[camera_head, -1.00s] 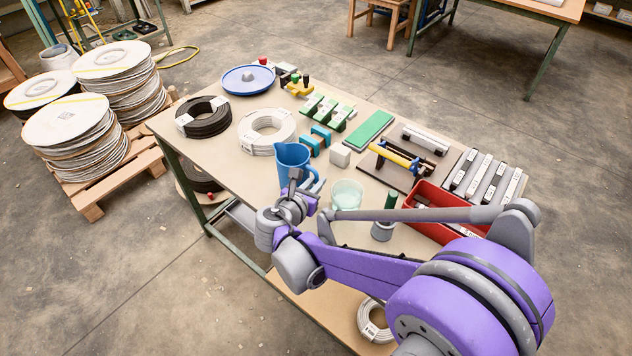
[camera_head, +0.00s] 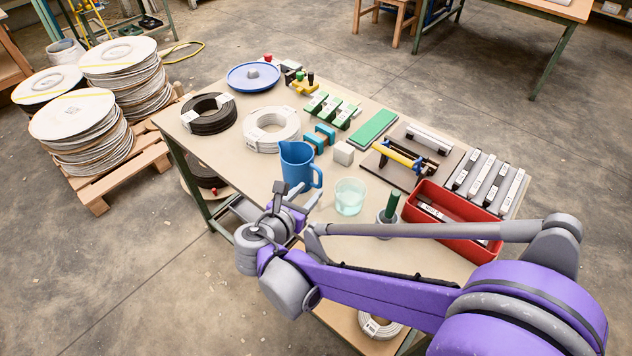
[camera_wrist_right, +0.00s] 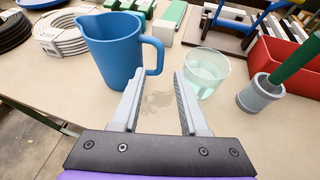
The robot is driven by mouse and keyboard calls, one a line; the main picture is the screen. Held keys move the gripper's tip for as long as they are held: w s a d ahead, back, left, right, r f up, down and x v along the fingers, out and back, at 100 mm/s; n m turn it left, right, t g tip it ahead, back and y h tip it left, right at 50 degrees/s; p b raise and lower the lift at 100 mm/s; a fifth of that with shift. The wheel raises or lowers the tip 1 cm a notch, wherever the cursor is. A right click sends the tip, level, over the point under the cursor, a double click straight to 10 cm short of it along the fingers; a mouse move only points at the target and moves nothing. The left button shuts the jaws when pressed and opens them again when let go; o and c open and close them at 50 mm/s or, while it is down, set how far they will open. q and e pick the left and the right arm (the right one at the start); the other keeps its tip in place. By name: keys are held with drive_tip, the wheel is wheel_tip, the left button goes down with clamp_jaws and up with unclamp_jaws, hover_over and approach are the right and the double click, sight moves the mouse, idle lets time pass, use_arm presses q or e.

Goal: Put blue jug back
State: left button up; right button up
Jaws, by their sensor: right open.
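The blue jug (camera_head: 297,167) stands upright on the workbench near its front left edge, with its handle toward the right. In the right wrist view the jug (camera_wrist_right: 112,50) is ahead and a little left, and its handle is above the gap between my fingers. My right gripper (camera_head: 292,196) is open and empty on the near side of the jug; its two fingers also show in the right wrist view (camera_wrist_right: 158,95). The jug stands outside the fingers. My left gripper is not in view.
A clear cup (camera_head: 350,198) with pale liquid stands right of the jug, close to my right finger. A grey holder with a green handle (camera_head: 389,210) and a red bin (camera_head: 450,212) are further right. Cable coils (camera_head: 270,128) lie behind.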

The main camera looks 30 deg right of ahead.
drive_tip(key=s+m, duration=0.1)
drive_tip(key=s, duration=0.1)
drive_tip(key=s+f+m+g+y, duration=0.1)
drive_tip(key=s+m, duration=0.1)
drive_tip(key=s+a+m+g+y, duration=0.1)
drive_tip(key=s, duration=0.1)
drive_tip(key=shift+s+f+m, duration=0.15)
drive_tip(key=shift+f+m, duration=0.05)
drive_tip(key=shift+m, duration=0.1)
drive_tip(key=s+f+m+y, duration=0.1)
drive_tip(key=s+m, duration=0.1)
drive_tip(key=s+f+m+g+y, duration=0.1)
drive_tip(key=s+m, duration=0.1)
drive_tip(key=s+f+m+y, duration=0.1)
drive_tip(key=s+m, duration=0.1)
drive_tip(key=m, duration=0.1)
drive_tip(key=shift+f+y, duration=0.35)
drive_tip(key=shift+y, duration=0.05)
drive_tip(key=s+a+f+m+y, duration=0.2)
drive_tip(key=s+a+m+y, duration=0.3)
drive_tip(key=m, duration=0.7)
drive_tip(key=shift+s+a+m, duration=0.2)
drive_tip(key=shift+s+m, duration=0.2)
drive_tip(key=shift+s, duration=0.25)
drive_tip(key=shift+r, duration=0.1)
